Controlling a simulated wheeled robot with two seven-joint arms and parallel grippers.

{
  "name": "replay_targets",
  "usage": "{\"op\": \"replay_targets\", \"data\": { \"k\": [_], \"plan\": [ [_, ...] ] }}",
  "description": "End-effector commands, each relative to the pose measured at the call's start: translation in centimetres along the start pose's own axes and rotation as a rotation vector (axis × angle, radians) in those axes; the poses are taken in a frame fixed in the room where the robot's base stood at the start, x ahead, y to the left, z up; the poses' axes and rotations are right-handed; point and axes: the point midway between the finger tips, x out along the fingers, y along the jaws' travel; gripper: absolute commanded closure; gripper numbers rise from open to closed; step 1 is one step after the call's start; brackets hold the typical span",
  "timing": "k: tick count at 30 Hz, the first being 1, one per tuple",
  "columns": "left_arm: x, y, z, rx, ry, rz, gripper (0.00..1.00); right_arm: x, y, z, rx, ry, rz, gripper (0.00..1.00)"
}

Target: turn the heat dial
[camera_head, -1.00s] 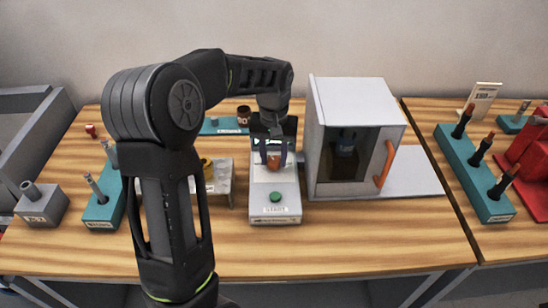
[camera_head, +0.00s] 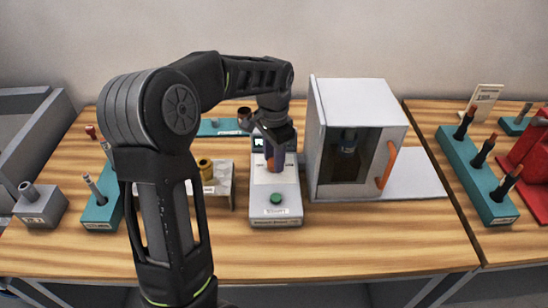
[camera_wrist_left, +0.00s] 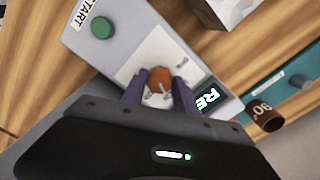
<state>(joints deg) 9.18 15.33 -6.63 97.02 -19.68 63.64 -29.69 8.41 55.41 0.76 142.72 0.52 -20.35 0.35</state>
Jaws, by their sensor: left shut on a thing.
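The heat dial is an orange-brown knob (camera_wrist_left: 160,80) on the white panel of a grey device (camera_head: 277,213). My left gripper (camera_wrist_left: 158,92) comes down over the dial from above, one finger on each side, and is shut on it. In the head view my left gripper (camera_head: 276,165) covers most of the dial. A green START button (camera_head: 276,199) sits in front on the same device. A small lit display (camera_wrist_left: 207,98) shows partly behind the gripper in the left wrist view. My right gripper is not in view.
A white cabinet (camera_head: 365,88) with an orange handle (camera_head: 387,165) stands close on the right of the device. A block with a gold bushing (camera_head: 206,169) stands on the left. Teal racks (camera_head: 475,175) hold rods farther right. The table front is clear.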

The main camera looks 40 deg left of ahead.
Motion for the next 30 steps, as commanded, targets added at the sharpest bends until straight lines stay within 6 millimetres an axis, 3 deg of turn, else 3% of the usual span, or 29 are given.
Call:
{"op": "replay_targets", "data": {
  "k": [19,20,27,30],
  "plan": [
    [-0.13,-0.10,-0.07,0.069,0.003,-0.003,1.00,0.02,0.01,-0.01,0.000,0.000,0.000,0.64],
    [-0.13,-0.10,-0.07,0.069,0.003,-0.003,0.62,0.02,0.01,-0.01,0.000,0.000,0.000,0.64],
    [-0.06,-0.05,-0.04,0.069,0.002,-0.001,0.43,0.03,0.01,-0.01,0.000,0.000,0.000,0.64],
    [-0.04,-0.04,-0.03,0.069,0.001,-0.001,0.43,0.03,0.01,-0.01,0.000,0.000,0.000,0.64]
  ]
}}
